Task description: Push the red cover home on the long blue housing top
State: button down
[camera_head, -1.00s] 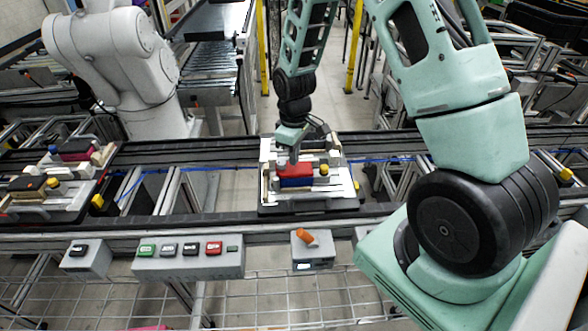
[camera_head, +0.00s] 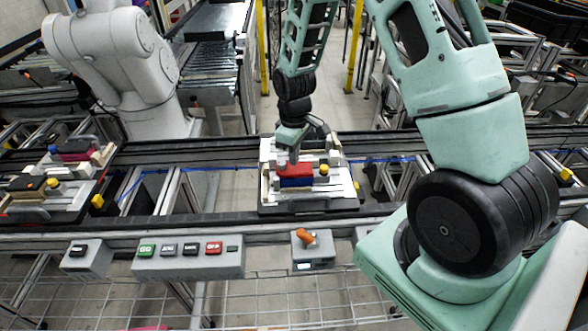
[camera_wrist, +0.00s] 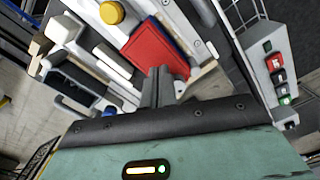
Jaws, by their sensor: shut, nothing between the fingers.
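The red cover (camera_head: 293,170) lies on top of the blue housing (camera_head: 297,183) in the fixture on the pallet. In the wrist view the red cover (camera_wrist: 155,56) is a flat red block, with a blue strip of the housing (camera_wrist: 172,32) showing along its far right edge. My gripper (camera_head: 293,157) points down over the left part of the cover. In the wrist view my gripper's fingers (camera_wrist: 157,75) are closed together, empty, at the cover's near edge. I cannot tell whether the tips touch it or whether the cover is fully seated.
The pallet (camera_head: 340,203) sits on the conveyor. A yellow knob (camera_head: 324,169) stands right of the housing and shows in the wrist view (camera_wrist: 111,12). Another loaded pallet (camera_head: 75,208) is at left. Button boxes (camera_head: 190,264) and an orange switch (camera_head: 306,235) line the front.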

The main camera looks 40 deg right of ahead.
aim_at(294, 168)
jog(key=shift+f, duration=0.3)
jog(key=shift+f+b, duration=0.5)
jog(key=shift+b, duration=0.05)
jog(key=shift+f, duration=0.1)
dwell(0.4)
jog(key=shift+r+p, duration=2.75)
jog(key=shift+r, duration=0.85)
jog(key=shift+a, duration=0.1)
